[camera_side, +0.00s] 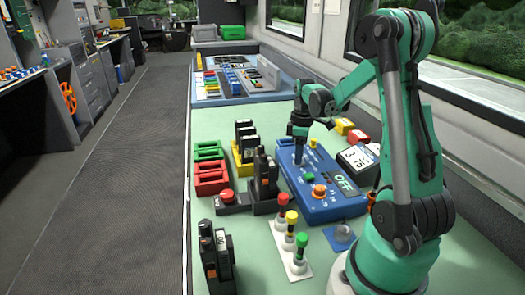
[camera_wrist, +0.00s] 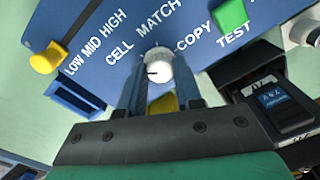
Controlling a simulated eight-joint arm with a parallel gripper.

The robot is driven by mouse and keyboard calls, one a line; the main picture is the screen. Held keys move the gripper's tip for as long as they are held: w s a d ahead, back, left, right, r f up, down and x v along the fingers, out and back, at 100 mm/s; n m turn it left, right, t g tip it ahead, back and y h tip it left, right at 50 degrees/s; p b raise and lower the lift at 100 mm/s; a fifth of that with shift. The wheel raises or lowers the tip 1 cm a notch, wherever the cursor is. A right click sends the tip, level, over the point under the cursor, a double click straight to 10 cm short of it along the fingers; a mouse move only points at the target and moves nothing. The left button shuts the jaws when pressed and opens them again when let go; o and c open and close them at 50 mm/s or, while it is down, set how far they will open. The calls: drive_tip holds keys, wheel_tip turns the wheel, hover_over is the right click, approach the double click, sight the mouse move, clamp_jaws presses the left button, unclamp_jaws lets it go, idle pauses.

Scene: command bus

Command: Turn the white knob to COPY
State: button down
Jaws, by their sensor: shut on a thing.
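The white knob (camera_wrist: 158,68) stands on the blue box between the words CELL, MATCH and COPY in the wrist view. A short dark mark on its face points left, on the CELL side; COPY (camera_wrist: 194,36) is to the right of the knob. My gripper (camera_wrist: 158,82) is shut on the knob, with one finger on each side. In the side view my gripper (camera_side: 299,157) reaches down onto the far left end of the blue box (camera_side: 322,208) and hides the knob. The display (camera_side: 345,182) on the box reads OFF.
A yellow knob (camera_wrist: 44,60) by LOW MID HIGH and a green TEST button (camera_wrist: 232,14) flank the knob. Black radios (camera_side: 265,178) stand left of the box. Red, yellow and green buttons (camera_side: 291,217) stand in front.

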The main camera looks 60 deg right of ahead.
drive_tip(key=m, duration=1.4)
drive_tip(key=shift+m, duration=0.3)
drive_tip(key=m, duration=0.3)
drive_tip(key=shift+m, duration=0.3)
drive_tip(key=m, duration=0.3)
drive_tip(key=shift+m, duration=0.3)
drive_tip(key=m, duration=0.6)
drive_tip(key=shift+m, duration=0.3)
drive_tip(key=c, duration=0.6)
unclamp_jaws()
